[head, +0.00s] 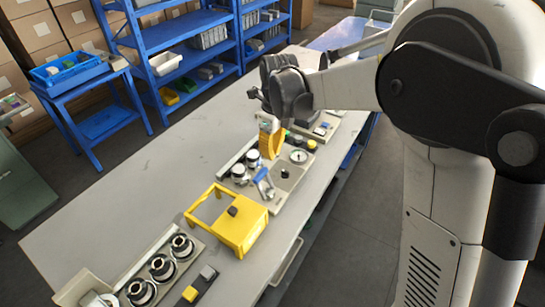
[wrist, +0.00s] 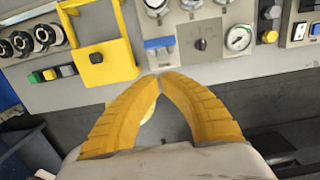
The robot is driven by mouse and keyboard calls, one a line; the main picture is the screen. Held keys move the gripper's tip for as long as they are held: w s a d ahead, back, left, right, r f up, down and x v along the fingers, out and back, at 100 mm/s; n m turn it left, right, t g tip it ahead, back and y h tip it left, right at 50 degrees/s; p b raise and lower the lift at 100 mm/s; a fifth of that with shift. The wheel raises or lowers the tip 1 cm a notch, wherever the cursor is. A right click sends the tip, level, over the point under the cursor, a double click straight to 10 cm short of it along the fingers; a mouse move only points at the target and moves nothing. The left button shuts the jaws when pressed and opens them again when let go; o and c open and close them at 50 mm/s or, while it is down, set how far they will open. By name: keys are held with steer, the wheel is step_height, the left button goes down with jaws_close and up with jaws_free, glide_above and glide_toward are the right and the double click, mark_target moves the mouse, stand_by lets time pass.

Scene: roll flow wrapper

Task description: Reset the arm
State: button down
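My gripper (head: 270,155) is up at the end of my arm, above the far part of the machine panels in the head view. In the wrist view its two curved yellow fingers (wrist: 159,76) meet at the tips, with no object visible between the tips. Below the tips in that view is the near edge of the bench. A panel with a blue lever (head: 263,183), a black knob (head: 285,173) and a round gauge (head: 298,156) lies below; the lever (wrist: 159,43) and gauge (wrist: 238,38) also show in the wrist view.
A yellow guard frame (head: 240,225) stands nearer on the grey bench (head: 120,200). Several black-and-silver rollers (head: 162,266) and a small button box (head: 200,284) are at the near end. Blue shelves (head: 175,45) stand behind. The bench's left part is clear.

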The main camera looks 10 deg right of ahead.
stand_by(0.4)
steer(key=s+d+r+n+t+b, duration=0.1)
steer(key=s+d+r+n+t, duration=0.1)
steer(key=s+d+r+n, duration=0.45)
steer(key=s+d+n+t+b, duration=0.1)
steer(key=s+d+n+t, duration=0.1)
steer(key=s+n, duration=0.6)
steer(key=s+d+f+n+t+b, duration=0.1)
steer(key=s+d+n, duration=0.3)
steer(key=s+n, duration=0.4)
steer(key=n+t, duration=0.1)
steer(key=n, duration=0.2)
steer(key=shift+d+f+t+h, duration=0.25)
steer(key=shift+f+t+h, duration=0.05)
steer(key=shift+t, duration=0.1)
